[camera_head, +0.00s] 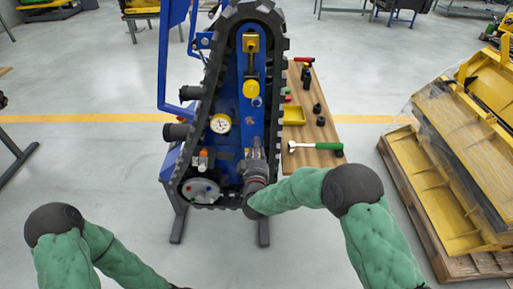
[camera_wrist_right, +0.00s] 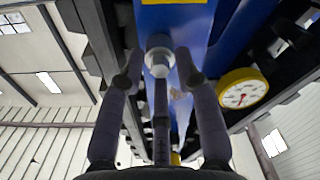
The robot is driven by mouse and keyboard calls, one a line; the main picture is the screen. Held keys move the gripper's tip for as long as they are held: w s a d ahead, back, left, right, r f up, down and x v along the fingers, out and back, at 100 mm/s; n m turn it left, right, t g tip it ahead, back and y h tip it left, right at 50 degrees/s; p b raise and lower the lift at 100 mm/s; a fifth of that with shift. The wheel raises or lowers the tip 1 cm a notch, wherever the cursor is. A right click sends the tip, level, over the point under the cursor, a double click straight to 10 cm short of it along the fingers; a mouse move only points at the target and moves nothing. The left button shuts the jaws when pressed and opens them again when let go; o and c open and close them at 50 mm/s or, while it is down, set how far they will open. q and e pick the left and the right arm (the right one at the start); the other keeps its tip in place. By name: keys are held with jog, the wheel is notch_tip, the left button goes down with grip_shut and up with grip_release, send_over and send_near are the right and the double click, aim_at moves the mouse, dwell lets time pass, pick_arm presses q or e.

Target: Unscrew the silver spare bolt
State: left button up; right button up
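The silver bolt (camera_wrist_right: 159,66) shows its hex head in the right wrist view, set in a round grey seat on the blue panel of the tracked carrier (camera_head: 236,90). My right gripper (camera_head: 256,158) is at the lower right of the carrier's face in the head view and hides the bolt there. In the right wrist view, the fingers of my right gripper (camera_wrist_right: 158,68) stand open on either side of the bolt, with a small gap showing on each side. My left arm comes in at the lower left of the head view, but its gripper is out of frame.
A dial gauge (camera_head: 221,124) sits on the carrier, left of my right gripper. A pallet (camera_head: 418,205) with yellow pieces stands at the right.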

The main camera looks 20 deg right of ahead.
jog(key=m+b, duration=0.3)
jog(key=m, duration=0.6)
grip_shut()
jog(key=n+p, duration=0.5)
jog(key=n, duration=0.4)
jog(key=shift+n, duration=0.4)
